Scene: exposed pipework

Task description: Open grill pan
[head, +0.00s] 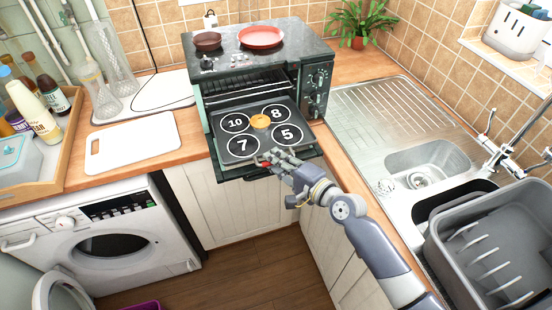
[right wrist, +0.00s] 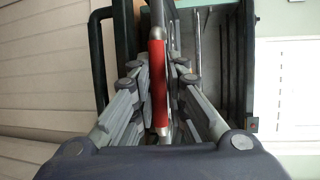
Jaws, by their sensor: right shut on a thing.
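The small dark countertop oven (head: 258,55) stands on the counter with its front open. A flat black pan or tray (head: 222,133) sticks out of its front, with numbered white circles and an orange middle piece (head: 260,121). My right gripper (head: 277,160) is at the front edge of it. In the right wrist view a red handle with metal ends (right wrist: 157,80) runs between my right fingers (right wrist: 158,95), which are shut on it. The fingers partly hide the handle in the head view. My left gripper is not in view.
A red pan (head: 261,37) and a dark pan sit on the oven top. A white cutting board (head: 131,143) lies left. The sink (head: 428,160) and grey dish rack (head: 490,245) are right of my arm. A washing machine door (head: 60,292) hangs open, lower left.

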